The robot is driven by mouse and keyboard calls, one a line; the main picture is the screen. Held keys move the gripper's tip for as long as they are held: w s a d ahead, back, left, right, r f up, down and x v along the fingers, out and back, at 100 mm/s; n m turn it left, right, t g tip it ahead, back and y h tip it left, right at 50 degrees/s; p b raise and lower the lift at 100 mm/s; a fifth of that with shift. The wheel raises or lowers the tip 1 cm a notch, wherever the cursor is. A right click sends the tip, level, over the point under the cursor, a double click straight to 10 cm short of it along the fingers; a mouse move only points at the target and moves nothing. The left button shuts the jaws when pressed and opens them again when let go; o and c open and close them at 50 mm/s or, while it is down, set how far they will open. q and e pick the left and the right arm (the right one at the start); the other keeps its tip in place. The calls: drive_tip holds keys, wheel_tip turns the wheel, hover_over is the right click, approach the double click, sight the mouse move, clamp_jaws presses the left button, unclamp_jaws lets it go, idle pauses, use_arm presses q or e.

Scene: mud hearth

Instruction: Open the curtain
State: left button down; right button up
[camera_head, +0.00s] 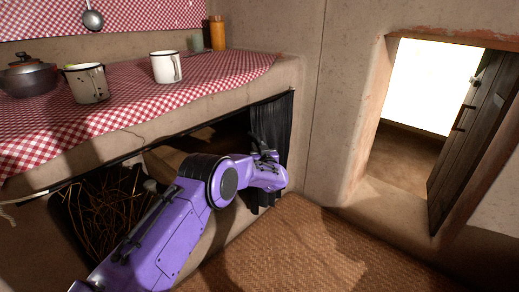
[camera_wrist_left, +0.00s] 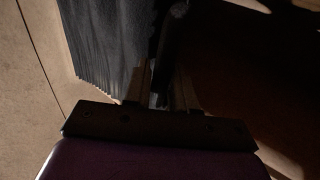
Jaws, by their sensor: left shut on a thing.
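The dark curtain (camera_head: 273,120) hangs bunched at the right end of the opening under the counter. Its folds also fill the upper left of the left wrist view (camera_wrist_left: 105,40). My left gripper (camera_head: 268,160) is at the curtain's left edge, partly hidden behind its own wrist. In the left wrist view its fingers (camera_wrist_left: 160,90) are shut on the curtain's edge. The opening (camera_head: 190,140) to the left of the curtain is uncovered. My right gripper does not show.
The counter (camera_head: 225,93) above carries a red checked cloth, a dark pot (camera_head: 28,78) and two mugs. Twigs (camera_head: 105,205) lie inside the opening at left. A woven mat (camera_head: 310,250) covers the floor. A wooden door (camera_head: 470,140) stands open at right.

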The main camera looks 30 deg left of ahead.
use_arm(q)
drive_tip(key=c, duration=1.1)
unclamp_jaws()
drive_tip(key=shift+d+f, duration=0.2)
drive_tip(key=shift+d, duration=0.15)
drive_tip(key=shift+o, duration=0.2)
drive_tip(key=shift+a+r, duration=0.1)
drive_tip(key=shift+a, duration=0.15)
drive_tip(key=shift+s+d+r+p, duration=0.1)
drive_tip(key=shift+s+d+p, duration=0.15)
drive_tip(key=shift+s+p, duration=0.05)
drive_tip(key=p+v, duration=0.3)
drive_tip(key=v, duration=0.7)
drive_tip(key=shift+w, duration=0.15)
